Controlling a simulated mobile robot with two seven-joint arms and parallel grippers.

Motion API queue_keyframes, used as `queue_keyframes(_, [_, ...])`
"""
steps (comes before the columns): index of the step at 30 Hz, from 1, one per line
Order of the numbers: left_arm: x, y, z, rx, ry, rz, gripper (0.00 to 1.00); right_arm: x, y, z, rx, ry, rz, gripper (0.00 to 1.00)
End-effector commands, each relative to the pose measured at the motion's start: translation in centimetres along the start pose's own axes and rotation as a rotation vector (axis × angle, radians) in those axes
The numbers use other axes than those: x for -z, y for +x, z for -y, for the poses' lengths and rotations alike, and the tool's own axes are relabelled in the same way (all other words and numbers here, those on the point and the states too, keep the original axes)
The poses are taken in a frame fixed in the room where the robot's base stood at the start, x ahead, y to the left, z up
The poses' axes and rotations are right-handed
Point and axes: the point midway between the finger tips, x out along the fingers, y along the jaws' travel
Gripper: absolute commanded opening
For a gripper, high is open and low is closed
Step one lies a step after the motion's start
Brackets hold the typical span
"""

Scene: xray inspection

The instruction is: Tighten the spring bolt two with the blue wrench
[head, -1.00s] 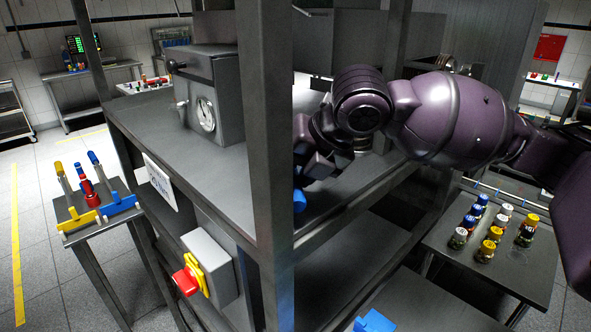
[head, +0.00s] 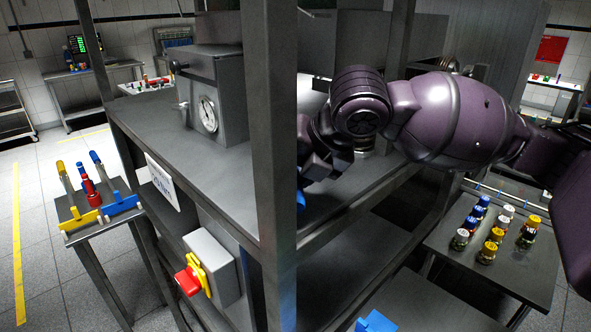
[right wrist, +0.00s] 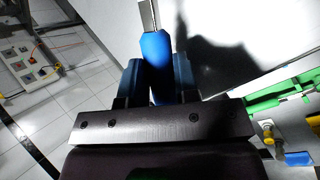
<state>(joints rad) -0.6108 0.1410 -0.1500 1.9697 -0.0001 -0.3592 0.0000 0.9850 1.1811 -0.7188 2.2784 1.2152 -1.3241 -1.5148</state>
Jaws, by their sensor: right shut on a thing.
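My right arm reaches in from the right in the head view, and its gripper (head: 311,172) is beside the upright post, over the shelf. In the right wrist view the gripper (right wrist: 157,80) is shut on the blue handle of the wrench (right wrist: 156,55). A thin metal shaft runs up from the handle and out of the frame. In the head view a small blue part of the wrench (head: 300,199) shows beside the post; the rest is hidden. I cannot pick out spring bolt two in either view. My left gripper is not in view.
A metal frame post (head: 271,150) stands close beside the gripper. A grey gauge box (head: 208,95) sits on the shelf. A red emergency knob (head: 188,281) sticks out below. A side table (head: 500,255) holds several capped jars. The right wrist view shows a green bar (right wrist: 290,97).

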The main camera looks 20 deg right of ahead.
Motion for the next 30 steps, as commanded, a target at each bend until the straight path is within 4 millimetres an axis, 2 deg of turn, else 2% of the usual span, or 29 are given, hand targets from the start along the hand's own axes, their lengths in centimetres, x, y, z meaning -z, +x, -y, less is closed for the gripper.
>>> queue_keyframes(30, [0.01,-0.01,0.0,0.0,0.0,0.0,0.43,-0.49,-0.78,-0.49,0.054,0.006,-0.038,0.0])
